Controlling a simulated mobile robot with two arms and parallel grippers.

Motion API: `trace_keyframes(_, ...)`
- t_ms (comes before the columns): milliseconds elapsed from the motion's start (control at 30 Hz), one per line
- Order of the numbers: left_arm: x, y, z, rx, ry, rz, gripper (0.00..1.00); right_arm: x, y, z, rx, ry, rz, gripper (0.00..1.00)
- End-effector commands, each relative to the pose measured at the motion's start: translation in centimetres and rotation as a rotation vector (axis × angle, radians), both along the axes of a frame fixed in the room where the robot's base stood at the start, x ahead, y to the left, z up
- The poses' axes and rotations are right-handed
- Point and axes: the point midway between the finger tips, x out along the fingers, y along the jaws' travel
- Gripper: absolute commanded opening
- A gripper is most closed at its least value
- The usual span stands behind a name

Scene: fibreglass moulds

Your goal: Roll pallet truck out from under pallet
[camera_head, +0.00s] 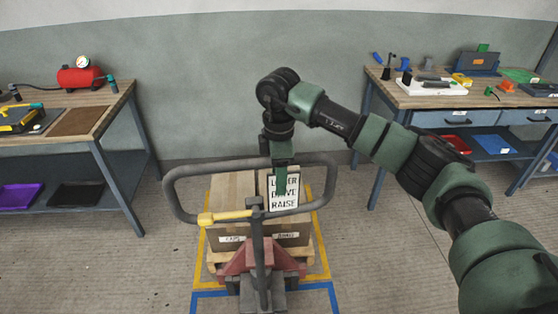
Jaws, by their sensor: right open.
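The pallet truck (240,262) stands in the lower middle, its red body at the near side of the wooden pallet (303,257). Its upright grey shaft (258,245) carries a wide loop handle (180,208) with a yellow lever (225,216) on the left. A sign (290,204) reads lower, drive, raise. Cardboard boxes (232,190) stand on the pallet. The forks are hidden. My right gripper (281,193) points down at the handle, in front of the sign. It is open; whether it touches the handle is unclear. My left gripper is out of view.
Yellow tape (323,262) borders the pallet, with blue tape (318,285) nearer me. A left workbench (100,103) holds a red compressor (80,76). A right workbench (402,98) holds tools. Floor between the benches and the pallet is clear.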

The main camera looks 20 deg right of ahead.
Motion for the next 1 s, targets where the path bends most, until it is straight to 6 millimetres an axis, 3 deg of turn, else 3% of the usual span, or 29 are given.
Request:
trace_keyframes(167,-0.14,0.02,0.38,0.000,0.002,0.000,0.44,-0.03,-0.03,-1.13,0.000,0.001,0.000,0.48)
trace_keyframes(433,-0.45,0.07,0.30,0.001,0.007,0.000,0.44,-0.02,-0.04,-1.30,0.000,0.000,0.000,0.48)
trace_keyframes(600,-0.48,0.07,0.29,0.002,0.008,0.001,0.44,-0.01,-0.04,-1.27,0.000,0.000,0.000,0.01)
trace_keyframes(1000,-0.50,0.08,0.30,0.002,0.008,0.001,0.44,0.02,-0.04,-1.20,0.000,-0.001,-0.001,0.00)
